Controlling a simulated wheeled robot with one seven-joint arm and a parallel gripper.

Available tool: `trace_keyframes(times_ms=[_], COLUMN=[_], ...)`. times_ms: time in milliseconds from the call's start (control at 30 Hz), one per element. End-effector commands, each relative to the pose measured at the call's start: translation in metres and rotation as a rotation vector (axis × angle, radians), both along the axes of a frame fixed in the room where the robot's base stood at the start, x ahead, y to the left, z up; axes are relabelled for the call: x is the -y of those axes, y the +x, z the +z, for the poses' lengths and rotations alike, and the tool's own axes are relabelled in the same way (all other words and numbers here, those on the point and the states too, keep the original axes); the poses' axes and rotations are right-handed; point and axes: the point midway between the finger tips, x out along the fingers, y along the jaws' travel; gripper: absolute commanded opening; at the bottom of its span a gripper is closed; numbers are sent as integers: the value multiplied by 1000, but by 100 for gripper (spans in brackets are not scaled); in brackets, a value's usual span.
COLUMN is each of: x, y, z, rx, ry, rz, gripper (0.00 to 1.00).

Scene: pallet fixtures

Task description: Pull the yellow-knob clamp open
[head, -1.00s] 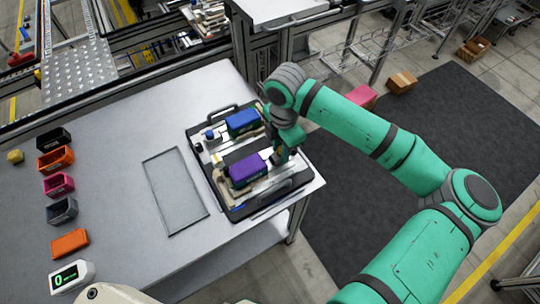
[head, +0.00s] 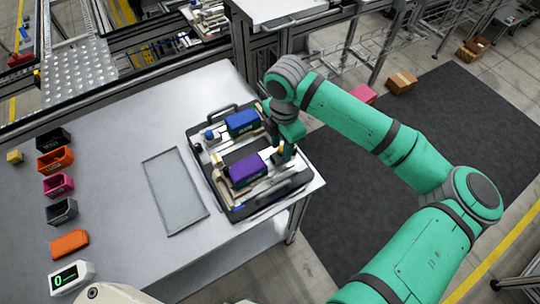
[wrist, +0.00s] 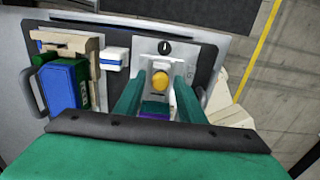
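The yellow knob (wrist: 160,80) of the clamp shows in the wrist view on a light metal plate. It is between my gripper's two green fingers (wrist: 157,92), with a gap on each side. My gripper is open and I see no contact with the knob. In the head view my gripper (head: 285,155) is at the right side of the black pallet (head: 240,214), beside the purple block (head: 246,170). The wrist view shows only a strip of the purple block (wrist: 155,109) below the knob. How far my fingertips are above the plate is hard to tell.
A blue block (head: 242,122) sits in a fixture at the pallet's back. A white-and-blue part (wrist: 115,59) is left of the knob. Several small bins, including an orange bin (head: 56,160), line the table's left. An empty marked frame (head: 149,190) lies left of the pallet.

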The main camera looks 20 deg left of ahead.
Motion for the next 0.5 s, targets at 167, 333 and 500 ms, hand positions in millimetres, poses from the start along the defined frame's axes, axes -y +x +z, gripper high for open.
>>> trace_keyframes(times_ms=[167,333,500], x=[0,0,0], y=[0,0,0], z=[13,24,36], rx=[1,1,0], ry=[1,0,0], rz=[1,0,0], gripper=[36,36,36])
